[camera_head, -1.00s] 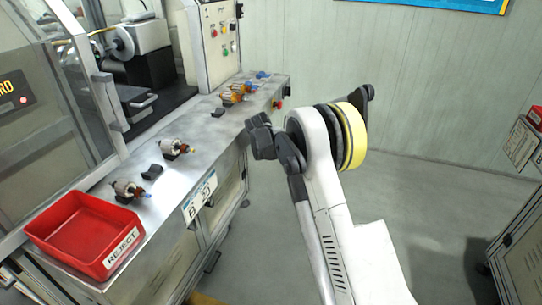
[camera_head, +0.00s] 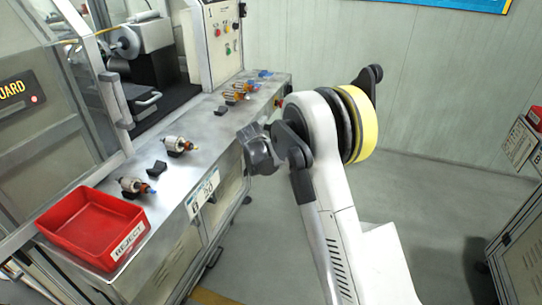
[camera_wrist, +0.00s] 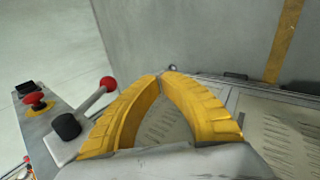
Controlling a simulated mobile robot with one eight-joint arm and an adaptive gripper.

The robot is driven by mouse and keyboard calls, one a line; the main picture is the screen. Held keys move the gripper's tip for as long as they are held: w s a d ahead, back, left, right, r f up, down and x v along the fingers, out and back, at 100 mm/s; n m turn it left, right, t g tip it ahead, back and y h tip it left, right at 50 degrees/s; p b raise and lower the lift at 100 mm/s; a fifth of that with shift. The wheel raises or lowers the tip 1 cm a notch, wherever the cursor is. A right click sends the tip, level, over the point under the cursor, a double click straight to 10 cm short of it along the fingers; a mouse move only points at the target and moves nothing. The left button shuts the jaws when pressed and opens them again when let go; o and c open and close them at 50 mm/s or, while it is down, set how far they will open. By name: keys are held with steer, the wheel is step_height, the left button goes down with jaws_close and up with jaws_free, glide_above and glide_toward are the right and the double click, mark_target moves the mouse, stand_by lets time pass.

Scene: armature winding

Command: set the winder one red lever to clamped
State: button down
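In the wrist view, a lever with a red ball knob (camera_wrist: 108,83) on a thin metal rod rises from a grey panel at the left. The rod slants up to the right, and the knob is just left of my left finger, apart from it in the picture. My gripper (camera_wrist: 161,77) has two yellow ribbed fingers whose tips meet with nothing visible between them. In the head view, my dark gripper (camera_head: 262,148) is beside the front edge of the bench. A small red part (camera_head: 278,102) shows at the bench's far end; I cannot tell whether it is the lever.
The steel bench (camera_head: 205,140) carries several armatures and a red reject bin (camera_head: 92,228). A control panel (camera_head: 219,40) stands behind. The floor to the right is mostly clear.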

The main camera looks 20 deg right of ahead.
steer(key=shift+s+a+r+p, duration=0.25)
steer(key=shift+s+a+r, duration=0.25)
steer(key=shift+s, duration=0.25)
steer(key=shift+s+a+r+p, duration=0.2)
steer(key=shift+s+a+r, duration=0.2)
steer(key=shift+s+a, duration=0.25)
steer(key=shift+s+d, duration=0.1)
